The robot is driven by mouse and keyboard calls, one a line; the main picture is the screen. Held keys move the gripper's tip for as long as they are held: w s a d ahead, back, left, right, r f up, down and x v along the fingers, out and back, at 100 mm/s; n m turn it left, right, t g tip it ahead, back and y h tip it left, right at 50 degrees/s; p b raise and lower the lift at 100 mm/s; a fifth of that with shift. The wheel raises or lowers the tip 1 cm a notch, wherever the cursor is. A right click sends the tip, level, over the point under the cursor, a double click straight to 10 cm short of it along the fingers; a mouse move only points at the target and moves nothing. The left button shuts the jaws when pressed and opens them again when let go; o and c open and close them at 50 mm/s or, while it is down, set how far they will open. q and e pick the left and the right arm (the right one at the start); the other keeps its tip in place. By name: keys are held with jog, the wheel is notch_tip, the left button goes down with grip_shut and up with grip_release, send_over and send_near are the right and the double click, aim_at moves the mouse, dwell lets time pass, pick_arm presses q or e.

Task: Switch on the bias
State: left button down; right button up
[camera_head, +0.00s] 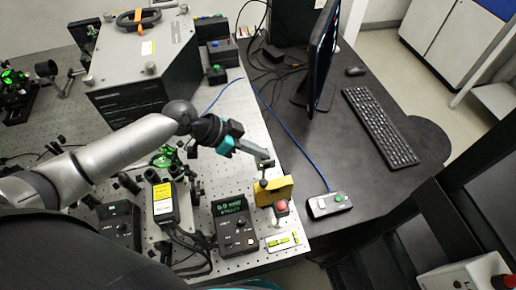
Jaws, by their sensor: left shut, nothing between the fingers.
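My left gripper (264,161) is shut and empty, its fingers pointing right over the bench's right edge. Just below the fingertips stands a small yellow block (277,190) with a dark-tipped post at its left and a red button (282,208) in front. I cannot tell whether the fingertips touch the post. To the left is a black controller (232,222) with a lit green display and small knobs. To the right, a pale box (330,204) with a green button lies on the dark desk. No bias label is readable. My right gripper is not in view.
A large grey instrument (145,62) stands behind my left arm. A yellow-labelled module (163,203) with cables and another black controller (118,223) stand at the front left. A monitor (322,50) and keyboard (380,127) are on the desk. A blue cable (285,125) crosses it.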

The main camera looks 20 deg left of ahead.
pick_arm(q)
jog(key=shift+a+f, duration=0.1)
jog(key=shift+f, duration=0.15)
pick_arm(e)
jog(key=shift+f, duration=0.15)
pick_arm(q)
jog(key=shift+w+a+b, duration=0.2)
jog(key=shift+b, duration=0.15)
jog(key=shift+w+a+r, duration=0.15)
jog(key=shift+w+a, duration=0.05)
jog(key=shift+w, duration=0.15)
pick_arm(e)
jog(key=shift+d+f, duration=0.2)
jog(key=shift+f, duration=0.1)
pick_arm(q)
jog(key=shift+r, duration=0.15)
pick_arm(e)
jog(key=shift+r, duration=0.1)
